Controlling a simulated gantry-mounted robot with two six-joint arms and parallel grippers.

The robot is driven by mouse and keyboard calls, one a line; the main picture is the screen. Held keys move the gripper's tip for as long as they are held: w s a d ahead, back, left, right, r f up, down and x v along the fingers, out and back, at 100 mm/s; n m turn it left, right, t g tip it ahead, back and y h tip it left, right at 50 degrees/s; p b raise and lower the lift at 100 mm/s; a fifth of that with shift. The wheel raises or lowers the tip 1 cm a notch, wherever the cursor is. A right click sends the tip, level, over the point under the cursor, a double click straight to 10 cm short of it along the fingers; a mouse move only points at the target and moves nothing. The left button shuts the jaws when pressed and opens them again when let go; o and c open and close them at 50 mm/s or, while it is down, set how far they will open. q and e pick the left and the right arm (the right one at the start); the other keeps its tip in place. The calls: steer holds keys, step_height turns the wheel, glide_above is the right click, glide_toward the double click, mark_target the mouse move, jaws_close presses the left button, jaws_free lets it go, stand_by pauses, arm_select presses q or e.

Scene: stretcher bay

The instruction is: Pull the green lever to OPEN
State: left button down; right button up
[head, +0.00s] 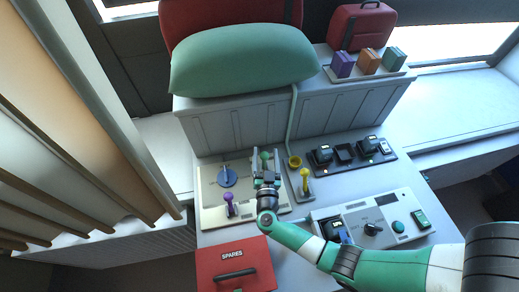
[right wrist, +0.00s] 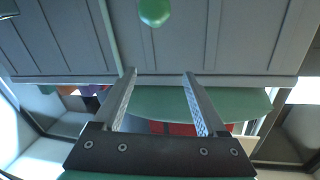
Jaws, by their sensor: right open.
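The green lever's round knob (head: 265,155) stands at the back of a pale control panel (head: 213,215) in the head view. My right gripper (head: 264,174) is open at the knob, its fingers reaching toward the back on either side of it. In the right wrist view the green knob (right wrist: 154,12) shows at the top edge, in line with the gap between the open fingers (right wrist: 159,73) and apart from both. The lever's shaft and any OPEN marking are hidden or too small to read. My left gripper is not in view.
On the same panel are a purple-knobbed lever (head: 228,198) and a blue dial (head: 227,176). A yellow lever (head: 304,183) stands close on the right. A red SPARES box (head: 234,265) lies in front. A green pillow (head: 243,60) lies on the raised ledge behind.

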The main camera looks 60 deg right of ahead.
steer(key=b, duration=0.5)
glide_above(265, 166)
steer(key=v, duration=0.3)
step_height(265, 166, down, 8)
steer(key=x, duration=0.3)
steer(key=b+x, duration=0.1)
steer(key=x, duration=0.1)
steer(key=shift+w+d+r, duration=0.1)
steer(key=shift+w+r, duration=0.2)
steer(key=shift+w+d+r, duration=0.15)
steer(key=shift+w+d, duration=0.25)
steer(key=shift+d, duration=0.2)
jaws_close()
